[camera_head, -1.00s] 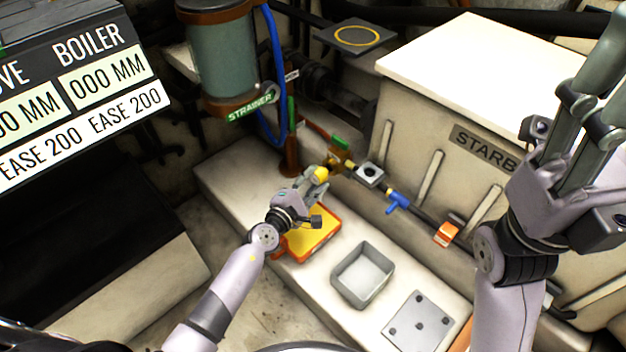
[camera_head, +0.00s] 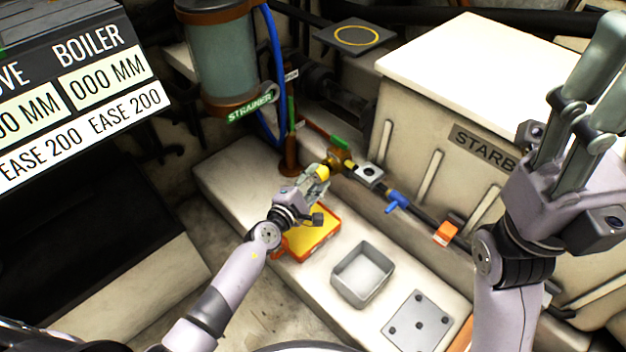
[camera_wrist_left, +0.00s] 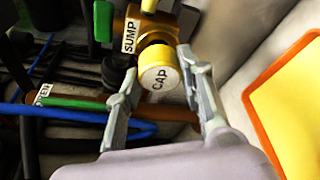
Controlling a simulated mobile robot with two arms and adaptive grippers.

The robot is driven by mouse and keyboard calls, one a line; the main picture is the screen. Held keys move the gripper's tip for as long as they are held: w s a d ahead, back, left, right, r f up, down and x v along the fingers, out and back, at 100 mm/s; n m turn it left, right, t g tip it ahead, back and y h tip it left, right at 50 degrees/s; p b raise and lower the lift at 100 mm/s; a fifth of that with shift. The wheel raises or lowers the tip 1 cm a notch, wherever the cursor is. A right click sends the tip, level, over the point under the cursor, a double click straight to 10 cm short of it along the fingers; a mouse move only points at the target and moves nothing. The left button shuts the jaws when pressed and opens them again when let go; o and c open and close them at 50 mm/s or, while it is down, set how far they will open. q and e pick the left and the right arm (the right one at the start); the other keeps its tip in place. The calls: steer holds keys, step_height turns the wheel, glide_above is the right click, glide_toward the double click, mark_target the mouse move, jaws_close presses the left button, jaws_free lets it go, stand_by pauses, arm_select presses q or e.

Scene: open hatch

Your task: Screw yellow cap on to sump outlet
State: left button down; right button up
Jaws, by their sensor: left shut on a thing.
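The yellow cap (camera_wrist_left: 158,78), lettered CAP, sits between the two fingers of my left gripper (camera_wrist_left: 157,82), which is shut on it. In the head view, the cap (camera_head: 323,171) is at the tip of my left gripper (camera_head: 318,178). The brass sump outlet (camera_wrist_left: 156,44), labelled SUMP, is directly behind the cap in the wrist view. The cap's face points at the wrist camera and appears lined up with the outlet. It hides the joint, so I cannot tell whether threads are engaged. My right gripper (camera_head: 592,85) is raised at the right, its fingers apart and empty.
An orange tray with a yellow base (camera_head: 327,240) lies on the ledge below my left gripper. A grey open box (camera_head: 361,275) stands beside it. A blue valve handle (camera_head: 396,203) is on the pipe to the right. Blue hose and green-handled pipes are near the outlet.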

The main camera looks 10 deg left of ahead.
arm_select(q)
steer(key=shift+w+d, duration=0.5)
steer(key=shift+w, duration=0.2)
steer(key=c, duration=1.5)
jaws_free()
steer(key=o, duration=0.5)
steer(key=shift+s, duration=0.1)
steer(key=shift+s+a, duration=0.1)
steer(key=shift+s, duration=0.25)
steer(key=v, duration=1.1)
steer(key=shift+r, duration=0.1)
